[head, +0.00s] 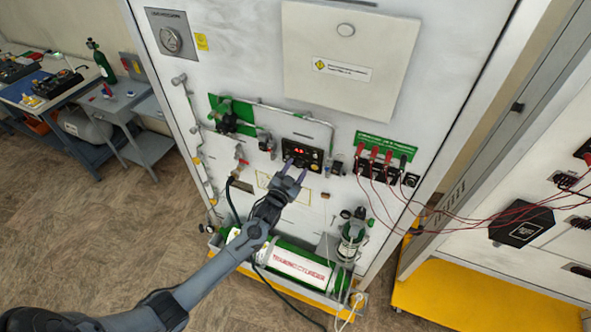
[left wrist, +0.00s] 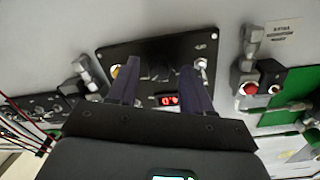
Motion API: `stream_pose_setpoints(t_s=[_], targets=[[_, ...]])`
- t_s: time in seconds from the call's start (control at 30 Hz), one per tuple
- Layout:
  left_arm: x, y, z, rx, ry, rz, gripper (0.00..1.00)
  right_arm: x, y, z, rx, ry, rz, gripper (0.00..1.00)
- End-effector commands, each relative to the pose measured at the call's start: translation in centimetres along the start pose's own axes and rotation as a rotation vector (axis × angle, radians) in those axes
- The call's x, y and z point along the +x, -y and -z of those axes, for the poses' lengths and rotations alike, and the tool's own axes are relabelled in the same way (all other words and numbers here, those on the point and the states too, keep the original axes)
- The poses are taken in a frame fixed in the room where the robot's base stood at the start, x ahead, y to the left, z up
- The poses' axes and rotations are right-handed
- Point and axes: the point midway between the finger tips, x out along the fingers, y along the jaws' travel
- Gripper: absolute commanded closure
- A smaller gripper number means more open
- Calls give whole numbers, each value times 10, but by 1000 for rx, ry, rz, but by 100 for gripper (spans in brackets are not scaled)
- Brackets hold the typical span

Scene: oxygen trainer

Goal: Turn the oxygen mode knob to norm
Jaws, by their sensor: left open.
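The black oxygen control panel (head: 303,154) with a lit red display is on the front of the white trainer cabinet. My left gripper (head: 294,170) is at the lower part of this panel, with its fingers pointing at it. In the left wrist view the panel (left wrist: 120,49) fills the upper middle, and the red display (left wrist: 168,100) shows between the fingers. My left gripper (left wrist: 160,70) is open there, one finger on each side of a dark, unclear area of the panel. I cannot make out the mode knob or its setting. My right gripper is not in view.
A green plate with red connectors and cables (head: 386,147) is right of the panel. Pipes and a green valve plate (head: 230,116) are left of it. A green cylinder (head: 300,265) lies below on a yellow base. In the left wrist view a red button (left wrist: 246,89) is at the right.

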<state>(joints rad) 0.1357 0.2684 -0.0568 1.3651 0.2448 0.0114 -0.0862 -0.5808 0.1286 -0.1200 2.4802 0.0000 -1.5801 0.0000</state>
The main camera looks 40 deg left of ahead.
Motion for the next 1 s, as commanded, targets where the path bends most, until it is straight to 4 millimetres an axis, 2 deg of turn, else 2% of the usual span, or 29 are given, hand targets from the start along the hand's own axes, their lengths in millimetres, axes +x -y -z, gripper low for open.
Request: stream_pose_setpoints(t_s=[0.3, 0.6, 0.63, 1.0], targets=[[1, 0, 0, 0, 1, -1, 52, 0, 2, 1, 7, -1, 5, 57], [1, 0, 0, 0, 1, -1, 98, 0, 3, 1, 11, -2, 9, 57], [1, 0, 0, 0, 1, -1, 100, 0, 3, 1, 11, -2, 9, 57], [1, -1, -1, -51, -1, 0, 100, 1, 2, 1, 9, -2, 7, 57]])
